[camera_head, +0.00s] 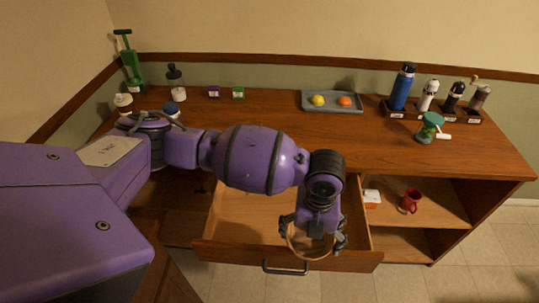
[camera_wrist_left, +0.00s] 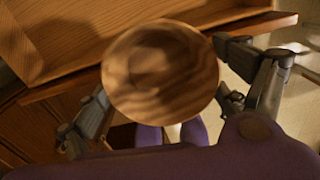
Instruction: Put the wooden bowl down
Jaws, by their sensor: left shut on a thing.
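The wooden bowl (camera_wrist_left: 160,72) is round with wavy brown grain and sits between the fingers of my left gripper (camera_wrist_left: 165,110) in the left wrist view. In the head view my left gripper (camera_head: 313,238) is shut on the bowl, and only part of the bowl's rim (camera_head: 300,246) shows beneath it. The gripper and bowl are over the front right part of the open drawer (camera_head: 245,215). I cannot tell whether the bowl touches the drawer. My right gripper is not in view.
The wooden counter (camera_head: 260,125) holds a grey tray (camera_head: 334,108) with two fruits, bottles and grinders at the back right, and a green-topped item (camera_head: 429,128). A red mug (camera_head: 410,200) stands on the shelf right of the drawer. The drawer's left part is bare.

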